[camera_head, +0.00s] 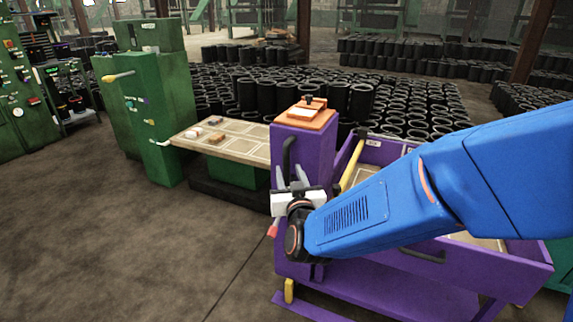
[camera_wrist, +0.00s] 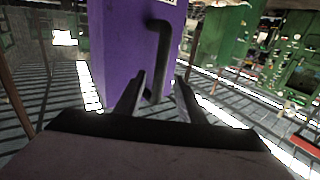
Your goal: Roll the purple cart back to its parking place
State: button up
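The purple cart (camera_head: 352,287) stands in the centre right of the head view, with an upright purple column at its left end. A black bar handle (camera_head: 289,158) is on that column. My gripper (camera_head: 290,177) is beside the column at the handle, with its two fingers apart. In the wrist view the black handle (camera_wrist: 162,55) stands out from the purple column (camera_wrist: 115,50). My fingers (camera_wrist: 158,88) are spread, with the handle's lower end in the gap between them as seen; I cannot tell whether they touch it. My blue arm hides part of the cart's tray.
A green machine (camera_head: 150,100) and a low sorting table (camera_head: 222,140) with small pieces stand left of the cart. Many black sleeves (camera_head: 405,105) stand behind it. The floor at front left (camera_head: 130,240) is clear. An orange block (camera_head: 306,115) sits on the column's top.

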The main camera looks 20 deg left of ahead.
aim_at(287, 166)
jog(key=shift+x, duration=2.7)
grip_shut()
